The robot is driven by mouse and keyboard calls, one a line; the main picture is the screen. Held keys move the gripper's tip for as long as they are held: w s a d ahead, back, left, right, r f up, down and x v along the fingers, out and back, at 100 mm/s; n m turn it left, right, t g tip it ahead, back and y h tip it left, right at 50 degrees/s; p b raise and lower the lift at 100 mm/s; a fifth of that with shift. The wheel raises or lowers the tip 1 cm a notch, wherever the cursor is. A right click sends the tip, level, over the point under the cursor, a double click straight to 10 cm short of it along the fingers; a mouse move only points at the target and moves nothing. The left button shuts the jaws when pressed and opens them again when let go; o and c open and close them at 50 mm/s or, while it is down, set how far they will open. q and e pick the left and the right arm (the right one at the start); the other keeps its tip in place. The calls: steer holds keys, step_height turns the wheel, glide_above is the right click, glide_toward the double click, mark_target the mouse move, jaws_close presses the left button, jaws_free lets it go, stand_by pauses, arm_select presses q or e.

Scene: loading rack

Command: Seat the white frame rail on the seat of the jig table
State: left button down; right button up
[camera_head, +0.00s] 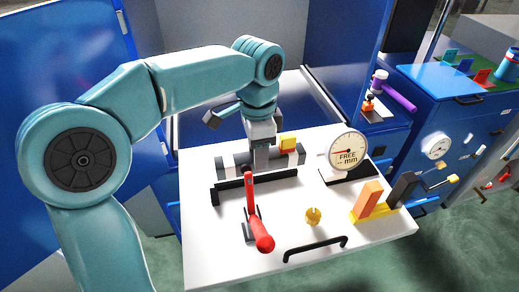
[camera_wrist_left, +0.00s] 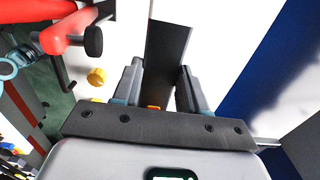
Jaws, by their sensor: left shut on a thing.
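The jig table (camera_head: 215,265) has a white top. My left gripper (camera_head: 262,160) reaches down over its back part and is shut on a bar. This bar, seemingly the frame rail (camera_head: 232,163), lies crosswise and looks grey with lighter bands rather than white. In the left wrist view the gripper (camera_wrist_left: 160,95) has a dark strip (camera_wrist_left: 168,45) between its fingers. A black bracket (camera_head: 232,188) lies just in front of the bar; I cannot tell whether the bar touches the seat, which the gripper and bar partly hide. My right gripper is not in view.
A red-handled clamp (camera_head: 262,240) stands in front of the bracket. A dial gauge (camera_head: 347,150) marked FREE mm stands to the right. A yellow knob (camera_head: 313,216), a black handle (camera_head: 315,247) and an orange block (camera_head: 369,198) are nearer the front. A blue cabinet (camera_head: 440,90) stands at right.

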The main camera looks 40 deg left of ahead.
arm_select(q)
steer(key=shift+s+d+f+b, duration=0.15)
steer(key=shift+f+b, duration=0.45)
steer(key=shift+b, duration=0.05)
steer(key=shift+a+f+b, duration=0.2)
steer(key=shift+f+b, duration=0.5)
steer(key=shift+f, duration=0.3)
steer(key=shift+d+f+b, duration=0.15)
steer(key=shift+f+b, duration=0.55)
steer(key=shift+f, duration=0.15)
steer(key=shift+f+b, duration=0.45)
steer(key=shift+f, duration=0.3)
steer(key=shift+f+b, duration=0.85)
steer(key=shift+f, duration=0.45)
steer(key=c, duration=0.5)
jaws_free()
